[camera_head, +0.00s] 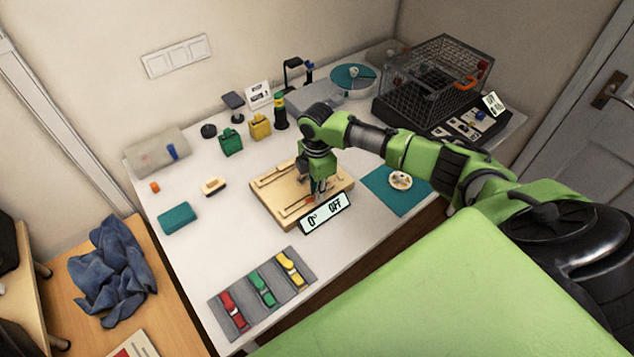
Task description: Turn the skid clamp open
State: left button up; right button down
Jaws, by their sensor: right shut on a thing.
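The wooden skid (267,212) lies on the white table, with light wooden strips on it and an orange-red part (296,209) near its front. My right gripper (319,196) points down over the right half of the skid. It is shut on what seems to be the skid clamp, which the fingers mostly hide, so its turn angle cannot be told. A small display (326,213) reading "0°" and "OFF" stands at the skid's front edge. My left gripper is not in view.
A grey mat (244,291) with red, green and yellow pieces lies at the front left. A teal mat (378,188) with a small round dish (400,180) is right of the skid. A wire cage (438,72) stands at the back right.

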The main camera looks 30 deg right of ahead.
jog(key=n, duration=0.4)
jog(key=shift+n, duration=0.3)
dwell(0.3)
jog(key=c, duration=2)
grip_release()
notch_tip(320, 180, up, 12)
jog(key=shift+r, duration=0.1)
